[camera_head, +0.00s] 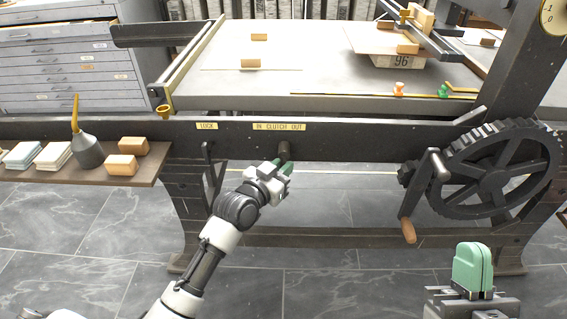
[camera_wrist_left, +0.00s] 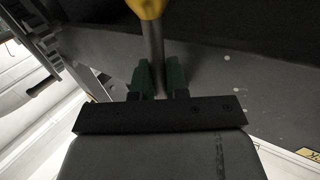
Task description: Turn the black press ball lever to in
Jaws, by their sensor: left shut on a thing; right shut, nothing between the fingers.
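The black press (camera_head: 350,135) carries a yellow "IN CLUTCH OUT" label on its front beam. A short dark pivot (camera_head: 284,150) sits just below that label. My left gripper (camera_head: 283,166) is at this pivot, its green fingers covering most of the lever there. In the left wrist view, the fingers (camera_wrist_left: 160,78) are shut around a grey lever rod (camera_wrist_left: 154,42). A yellow end, cut off by the frame, shows at the rod's top. Which way the lever leans is hard to tell. My right gripper (camera_head: 473,268) is shut and empty at the lower right, apart from the press.
A "LOCK" label with a dark handle (camera_head: 208,152) is left of the clutch label. A crank with a wooden grip (camera_head: 408,230) and a large gear (camera_head: 495,170) stand at right. A shelf (camera_head: 145,178) holds an oil can and blocks at left.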

